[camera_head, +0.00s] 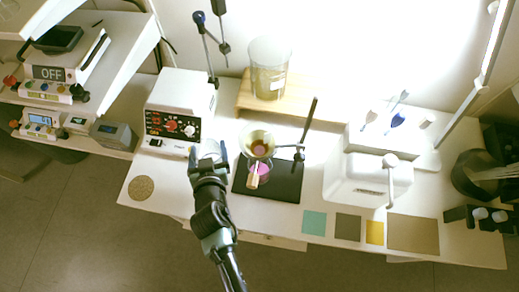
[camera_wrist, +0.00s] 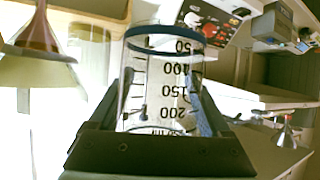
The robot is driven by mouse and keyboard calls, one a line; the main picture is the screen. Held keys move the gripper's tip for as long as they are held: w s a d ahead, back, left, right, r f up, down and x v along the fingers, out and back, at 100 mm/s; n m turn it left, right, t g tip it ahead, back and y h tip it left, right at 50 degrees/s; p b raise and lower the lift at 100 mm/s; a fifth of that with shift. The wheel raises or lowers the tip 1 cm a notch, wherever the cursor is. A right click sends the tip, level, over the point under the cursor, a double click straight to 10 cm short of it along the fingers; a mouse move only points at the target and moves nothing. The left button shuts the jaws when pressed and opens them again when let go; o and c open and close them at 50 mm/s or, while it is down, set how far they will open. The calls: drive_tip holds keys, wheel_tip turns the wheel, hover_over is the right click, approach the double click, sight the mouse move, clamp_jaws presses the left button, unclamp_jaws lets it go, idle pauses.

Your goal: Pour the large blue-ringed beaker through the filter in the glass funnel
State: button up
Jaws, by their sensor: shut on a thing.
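My gripper (camera_head: 208,165) is shut on the clear glass beaker (camera_wrist: 165,85) with a blue ring at its rim. The glass funnel (camera_head: 257,138) is held on a stand just right of the gripper. A brownish-pink patch shows inside the funnel; I cannot tell the filter apart. Under the funnel is a receiving vessel with pink contents (camera_head: 264,170). A funnel shape (camera_wrist: 40,50) shows at the left of the wrist view.
The stand's dark base (camera_head: 285,188) and upright rod (camera_head: 309,120) are right of the gripper. A white instrument (camera_head: 180,105) is behind left. A large beaker (camera_head: 268,75) stands on a wooden shelf (camera_head: 310,98) behind. A white machine (camera_head: 365,180) is farther right.

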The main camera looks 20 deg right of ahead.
drive_tip(key=a+r, duration=0.5)
drive_tip(key=shift+w, duration=0.2)
